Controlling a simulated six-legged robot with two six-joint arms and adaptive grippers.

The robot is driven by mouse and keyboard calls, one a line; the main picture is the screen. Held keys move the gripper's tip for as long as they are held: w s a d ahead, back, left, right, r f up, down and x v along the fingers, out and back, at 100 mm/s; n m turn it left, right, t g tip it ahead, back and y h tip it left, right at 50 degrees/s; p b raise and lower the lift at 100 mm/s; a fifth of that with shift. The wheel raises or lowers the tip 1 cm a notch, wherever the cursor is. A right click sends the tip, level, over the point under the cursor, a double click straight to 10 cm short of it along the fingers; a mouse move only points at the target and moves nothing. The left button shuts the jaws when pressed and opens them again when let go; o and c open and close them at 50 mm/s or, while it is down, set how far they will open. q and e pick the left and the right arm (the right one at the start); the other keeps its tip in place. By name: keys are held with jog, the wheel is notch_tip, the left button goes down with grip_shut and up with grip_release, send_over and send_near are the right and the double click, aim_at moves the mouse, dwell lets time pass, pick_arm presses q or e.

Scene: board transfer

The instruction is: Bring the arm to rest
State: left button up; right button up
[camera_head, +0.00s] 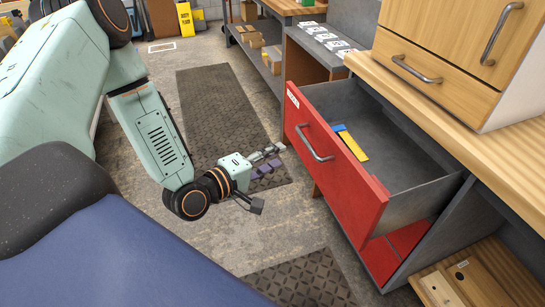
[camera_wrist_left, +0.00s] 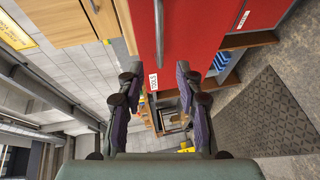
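My left arm (camera_head: 160,140) reaches in from the left, pale green with black and copper joints. Its gripper (camera_head: 264,180) hangs over the floor, to the left of the open red-fronted drawer and apart from it. The fingers are spread with nothing between them. In the left wrist view the gripper (camera_wrist_left: 157,76) also shows two separated purple-padded fingers, with the red front (camera_wrist_left: 215,20) beyond them. My right gripper is not in view.
The grey drawer, its red front (camera_head: 338,172) pulled out, holds a blue and yellow item (camera_head: 350,143). A wooden cabinet (camera_head: 440,45) stands on the bench at right. Dark mats (camera_head: 212,105) lie on the open floor. A shelf with boxes (camera_head: 250,38) stands behind.

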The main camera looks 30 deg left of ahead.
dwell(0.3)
pick_arm(q)
jog(key=s+d+f+m+g+y, duration=0.2)
jog(key=s+d+f+m+g, duration=0.1)
jog(key=s+f+m+g, duration=0.75)
jog(key=s+d+f+m+g+y, duration=0.1)
jog(key=s+f+g, duration=0.1)
jog(key=s, duration=0.7)
jog(key=s+d+f+m+g+y, duration=0.1)
jog(key=s+f+m+g, duration=0.1)
jog(key=s+f, duration=0.3)
jog(key=s+g, duration=0.1)
jog(key=s, duration=0.3)
jog(key=shift+d+f, duration=0.15)
jog(key=shift+f, duration=0.05)
jog(key=shift+s, duration=0.1)
